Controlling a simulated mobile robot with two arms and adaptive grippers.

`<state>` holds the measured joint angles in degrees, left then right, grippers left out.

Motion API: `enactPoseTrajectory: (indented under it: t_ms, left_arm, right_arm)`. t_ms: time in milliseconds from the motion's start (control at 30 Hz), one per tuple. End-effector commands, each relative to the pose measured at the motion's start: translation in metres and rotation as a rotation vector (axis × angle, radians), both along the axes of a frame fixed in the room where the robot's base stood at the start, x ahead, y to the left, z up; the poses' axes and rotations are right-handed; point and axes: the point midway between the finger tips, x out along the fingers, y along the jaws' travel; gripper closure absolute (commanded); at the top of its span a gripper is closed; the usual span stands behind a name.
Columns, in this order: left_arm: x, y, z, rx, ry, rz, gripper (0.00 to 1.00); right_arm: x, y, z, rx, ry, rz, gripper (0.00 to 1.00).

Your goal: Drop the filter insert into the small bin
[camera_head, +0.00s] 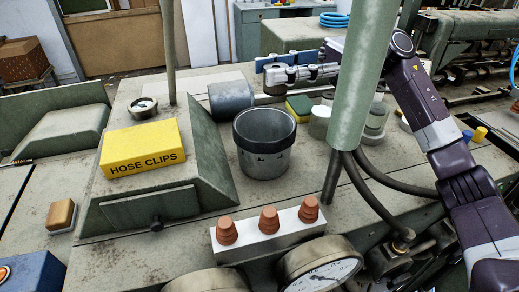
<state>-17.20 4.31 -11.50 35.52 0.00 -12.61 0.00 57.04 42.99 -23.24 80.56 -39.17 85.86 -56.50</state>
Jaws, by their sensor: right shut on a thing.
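The small bin (264,160) is a grey round tub with a dark rim, standing upright on the bench in the middle of the head view. My right gripper (268,80) reaches in from the right, behind the bin, with its fingers pointing left. My left gripper is not in view.
A green-grey post (364,80) stands right of the bin, in front of my right arm. A yellow hose clips box (142,148) is at left. A white block with orange-brown plugs (268,234) and gauges (322,272) are in front. A sponge (300,107) and jars sit behind.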

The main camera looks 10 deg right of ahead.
Motion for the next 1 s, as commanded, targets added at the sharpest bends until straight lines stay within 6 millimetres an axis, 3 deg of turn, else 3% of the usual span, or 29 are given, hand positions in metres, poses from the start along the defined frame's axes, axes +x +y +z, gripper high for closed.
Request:
enactPoseTrajectory:
  t_ms: [233, 567, 600, 767, 1000]
  left_arm:
    - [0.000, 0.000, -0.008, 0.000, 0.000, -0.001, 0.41]
    - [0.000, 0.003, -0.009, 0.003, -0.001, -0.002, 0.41]
    - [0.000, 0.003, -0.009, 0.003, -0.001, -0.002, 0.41]
    - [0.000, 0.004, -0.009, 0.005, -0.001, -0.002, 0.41]
    - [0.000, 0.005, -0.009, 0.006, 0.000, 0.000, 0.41]
  right_arm:
    - [0.000, 0.000, -0.030, 0.001, 0.003, 0.000, 0.92]
    - [0.000, 0.000, -0.036, 0.001, 0.000, 0.000, 0.92]
    - [0.000, 0.000, -0.036, 0.001, 0.000, 0.000, 0.71]
    - [0.000, 0.000, -0.036, 0.001, 0.000, 0.000, 0.53]
    - [0.000, 0.000, -0.036, 0.000, 0.001, 0.000, 0.51]
